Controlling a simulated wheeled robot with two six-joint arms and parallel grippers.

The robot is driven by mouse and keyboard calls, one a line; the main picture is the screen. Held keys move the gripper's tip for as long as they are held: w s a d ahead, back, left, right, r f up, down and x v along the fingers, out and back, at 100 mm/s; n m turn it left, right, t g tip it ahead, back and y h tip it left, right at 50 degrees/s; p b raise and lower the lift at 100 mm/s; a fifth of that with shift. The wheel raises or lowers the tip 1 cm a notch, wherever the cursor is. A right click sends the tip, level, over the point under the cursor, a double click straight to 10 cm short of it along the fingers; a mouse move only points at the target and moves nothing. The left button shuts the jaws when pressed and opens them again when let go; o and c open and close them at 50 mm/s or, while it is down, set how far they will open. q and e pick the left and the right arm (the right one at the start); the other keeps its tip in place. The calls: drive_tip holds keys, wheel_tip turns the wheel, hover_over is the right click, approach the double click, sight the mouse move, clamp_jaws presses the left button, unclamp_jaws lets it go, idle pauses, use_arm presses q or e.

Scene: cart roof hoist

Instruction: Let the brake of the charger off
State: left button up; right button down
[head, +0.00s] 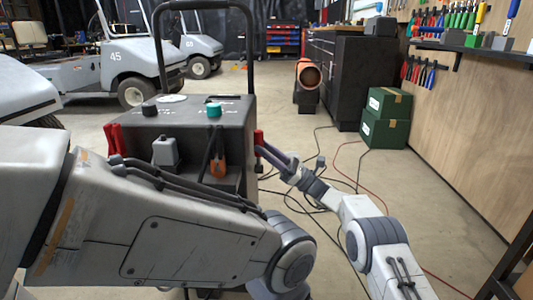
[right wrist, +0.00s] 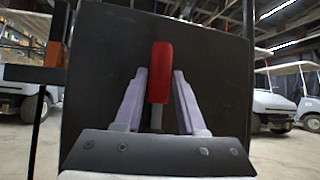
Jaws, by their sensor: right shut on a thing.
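The charger (head: 190,118) is a dark box with a tall black push handle, standing in front of me in the head view. A red-gripped lever (head: 259,138) sits on its right side. My right gripper (head: 266,149) is at that lever and shut on it. In the right wrist view the red grip (right wrist: 160,72) stands upright between the two pale fingers of my right gripper (right wrist: 159,78), against the charger's dark side panel (right wrist: 215,75). My left arm crosses the front of the charger and hides its lower part. My left gripper is out of view.
The charger carries a teal knob (head: 214,110), a black knob (head: 149,109), a grey plug (head: 165,151) and an orange clamp (head: 218,166). Cables (head: 318,160) lie on the floor to the right. Green boxes (head: 385,118) stand by the tool wall. Carts (head: 120,65) are parked back left.

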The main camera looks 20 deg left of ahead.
drive_tip(key=shift+w+d+f, duration=0.1)
drive_tip(key=c, duration=0.5)
unclamp_jaws()
drive_tip(key=p+v, duration=0.4)
drive_tip(key=v, duration=0.6)
drive_tip(key=shift+d, duration=0.2)
